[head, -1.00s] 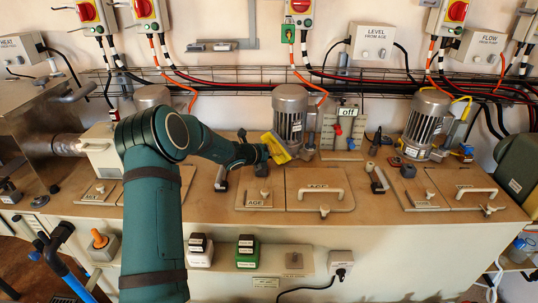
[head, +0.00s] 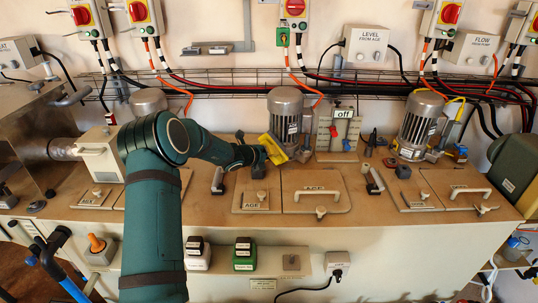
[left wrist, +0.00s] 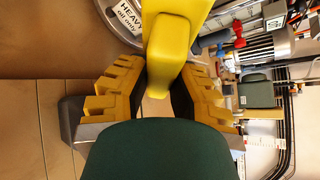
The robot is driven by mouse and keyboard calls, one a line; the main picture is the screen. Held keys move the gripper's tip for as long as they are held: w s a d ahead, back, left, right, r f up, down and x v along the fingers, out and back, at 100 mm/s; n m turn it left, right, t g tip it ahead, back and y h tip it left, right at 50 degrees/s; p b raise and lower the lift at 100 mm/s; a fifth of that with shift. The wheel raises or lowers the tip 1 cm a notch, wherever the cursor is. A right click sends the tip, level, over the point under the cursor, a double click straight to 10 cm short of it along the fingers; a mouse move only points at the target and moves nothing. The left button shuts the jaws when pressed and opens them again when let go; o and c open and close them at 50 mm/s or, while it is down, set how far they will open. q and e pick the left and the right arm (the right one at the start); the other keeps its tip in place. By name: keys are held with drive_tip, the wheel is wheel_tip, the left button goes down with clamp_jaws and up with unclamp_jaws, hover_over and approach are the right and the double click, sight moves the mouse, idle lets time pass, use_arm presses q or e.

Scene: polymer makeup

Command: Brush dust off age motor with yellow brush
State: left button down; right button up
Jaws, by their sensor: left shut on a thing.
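The age motor (head: 285,115) is a grey ribbed cylinder standing upright at the back of the bench, behind the AGE hatch (head: 315,190). My left gripper (head: 262,154) is beside the motor's lower left side. It is shut on the yellow brush (head: 273,149), which is tilted against or just in front of the motor's lower part; I cannot tell if they touch. In the left wrist view the brush (left wrist: 168,50) sits between the yellow fingers of the gripper (left wrist: 160,88). Its bristles are hidden. My right gripper is not in view.
Another tilted grey motor (head: 418,125) is farther right. Hatch handles and small black blocks stand on the bench. Cables run along a wire tray (head: 235,76) behind.

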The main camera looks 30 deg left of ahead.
sight(270, 144)
use_arm(q)
drive_tip(key=shift+w+p, duration=0.3)
drive_tip(key=shift+w, duration=0.05)
drive_tip(key=shift+r, duration=0.15)
drive_tip(key=shift+s+r+p, duration=0.1)
drive_tip(key=shift+r+p, duration=1.35)
drive_tip(key=shift+r, duration=0.3)
wheel_tip(270, 144, up, 3)
drive_tip(key=p, duration=0.3)
drive_tip(key=shift+r, duration=0.15)
drive_tip(key=shift+w, duration=0.25)
drive_tip(key=shift+w+a+f+b, duration=0.1)
drive_tip(key=shift+w+f+b, duration=0.05)
drive_tip(key=shift+f+b, duration=1.4)
drive_tip(key=shift+w+a+f+b, duration=0.1)
drive_tip(key=shift+f+b, duration=0.95)
drive_tip(key=shift+f, duration=0.95)
